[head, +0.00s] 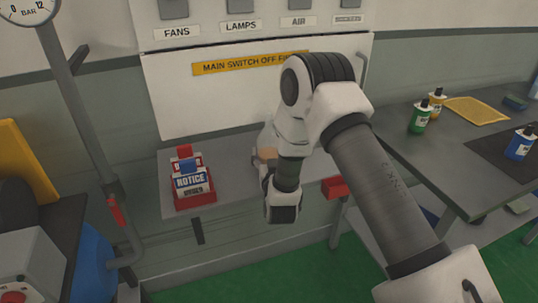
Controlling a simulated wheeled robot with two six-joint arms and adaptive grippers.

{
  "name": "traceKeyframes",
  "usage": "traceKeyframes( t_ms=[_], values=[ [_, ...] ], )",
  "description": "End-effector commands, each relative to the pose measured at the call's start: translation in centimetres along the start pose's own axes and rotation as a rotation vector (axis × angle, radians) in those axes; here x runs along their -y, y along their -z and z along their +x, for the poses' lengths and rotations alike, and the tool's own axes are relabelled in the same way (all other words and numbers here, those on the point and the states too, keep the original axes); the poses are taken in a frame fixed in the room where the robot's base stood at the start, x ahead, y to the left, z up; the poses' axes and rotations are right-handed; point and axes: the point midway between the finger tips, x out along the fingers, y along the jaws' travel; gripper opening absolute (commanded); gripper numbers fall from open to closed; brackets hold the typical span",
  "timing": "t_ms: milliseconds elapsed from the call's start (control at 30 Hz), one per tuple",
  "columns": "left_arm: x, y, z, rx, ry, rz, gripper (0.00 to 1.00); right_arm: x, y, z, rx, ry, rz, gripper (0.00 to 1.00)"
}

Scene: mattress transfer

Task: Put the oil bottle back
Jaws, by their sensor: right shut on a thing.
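My right gripper (283,208) hangs in the middle of the view, over the front edge of the small grey shelf (225,178) below the switch panel. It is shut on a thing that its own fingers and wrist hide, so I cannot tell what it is. On the workbench at the right stand a green bottle (419,119), a yellow bottle (435,104) and a blue bottle (520,145), all with dark tops. I cannot tell which is the oil bottle. My left gripper is not in view.
A red holder with a NOTICE sign (192,186) stands on the shelf, left of my right gripper. A tan item (267,153) shows partly behind my wrist. The grey workbench (400,150) carries a yellow tray (477,110) and a dark mat. A pipe (85,110) rises at left.

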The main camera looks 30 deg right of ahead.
Motion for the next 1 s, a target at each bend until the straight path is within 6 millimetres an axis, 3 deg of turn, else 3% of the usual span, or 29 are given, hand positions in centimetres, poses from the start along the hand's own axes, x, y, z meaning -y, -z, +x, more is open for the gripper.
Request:
traceKeyframes(
  t_ms=[33, 100, 500, 633, 900, 1000],
  values=[
    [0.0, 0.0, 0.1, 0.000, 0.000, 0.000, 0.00, 0.0, -0.1, 0.0, 0.000, 0.000, 0.000, 0.75],
    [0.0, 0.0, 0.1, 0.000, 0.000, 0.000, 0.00, 0.0, -0.1, 0.0, 0.000, 0.000, 0.000, 0.93],
    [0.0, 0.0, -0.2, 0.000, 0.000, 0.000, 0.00, 0.0, 0.3, -0.2, 0.001, 0.000, 0.000, 0.93],
    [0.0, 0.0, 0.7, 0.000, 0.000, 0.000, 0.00, 0.0, -0.1, -2.4, 0.004, 0.001, -0.001, 0.93],
    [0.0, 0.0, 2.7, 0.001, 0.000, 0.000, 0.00, 0.1, -0.2, -9.3, 0.002, 0.004, -0.004, 0.93],
    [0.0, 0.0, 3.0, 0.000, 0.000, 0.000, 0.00, 0.1, -0.1, -11.1, 0.002, 0.003, -0.003, 0.93]
  ],
)
